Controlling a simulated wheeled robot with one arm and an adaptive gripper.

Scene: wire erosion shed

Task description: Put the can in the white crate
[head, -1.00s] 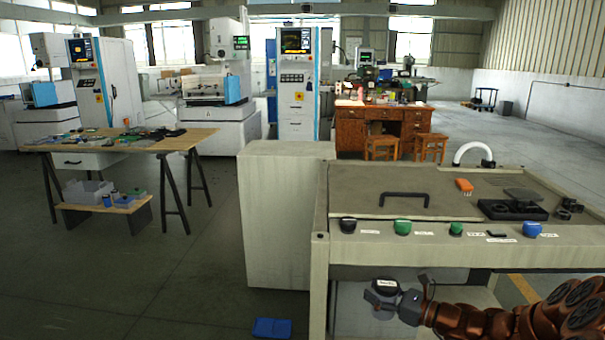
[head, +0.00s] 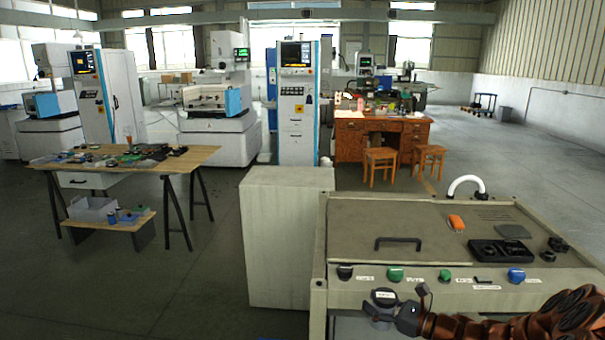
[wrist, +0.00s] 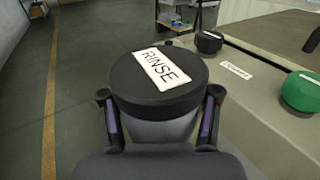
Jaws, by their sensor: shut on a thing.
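The can (head: 384,297) is a short grey cylinder with a wide black lid; its white label reads RINSE in the wrist view (wrist: 157,84). My gripper (head: 383,308) is shut around its sides, one finger on each side, and the can is upright. In the head view it shows just in front of the bench's front edge. A whitish crate (head: 92,209) stands on the low shelf under the wooden table at left, well away from my gripper. Its inside is mostly hidden. A bin on a wooden shelf shows partly at the top of the wrist view (wrist: 205,14).
The beige bench (head: 350,235) carries a black handle (head: 398,242), an orange item (head: 456,222), a black tray (head: 500,252) and labelled knob-like pieces along its front, black, green and blue. A beige cabinet (head: 287,240) stands between bench and table. The floor at left is clear.

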